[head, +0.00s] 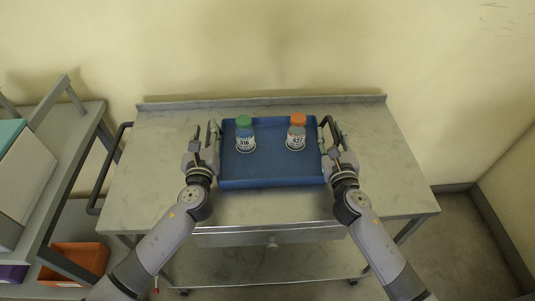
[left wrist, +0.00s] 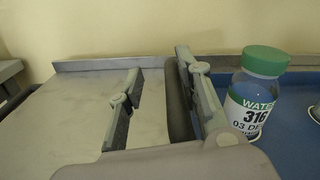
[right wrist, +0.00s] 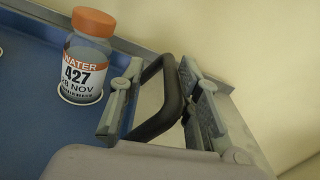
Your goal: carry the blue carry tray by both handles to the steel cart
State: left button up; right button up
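The blue carry tray (head: 272,172) lies on the top of the steel cart (head: 390,160). It holds a green-capped bottle (head: 245,135) marked 316 and an orange-capped bottle (head: 296,133) marked 427, both upright. My left gripper (head: 205,132) is at the tray's left side, fingers apart. In the left wrist view the dark left handle (left wrist: 177,100) stands between them, close to the right finger. My right gripper (head: 331,132) is at the right side, also open. In the right wrist view the black right handle (right wrist: 165,105) passes between its fingers with gaps visible.
The cart top has free room left and right of the tray, and a low raised edge (head: 262,101) at the back by the wall. A grey shelf unit (head: 75,115) stands at the left, with an orange bin (head: 80,258) low down. The cart's dark push handle (head: 108,165) is on its left.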

pick_arm(q)
jog(key=shift+o, duration=0.4)
jog(key=shift+r, duration=0.15)
pick_arm(e)
jog(key=shift+r, duration=0.1)
pick_arm(q)
jog(key=o, duration=0.7)
jog(key=shift+o, duration=0.2)
jog(key=s, duration=0.8)
jog(key=s+d, duration=0.1)
jog(key=s, duration=0.3)
pick_arm(e)
jog(key=o, duration=0.8)
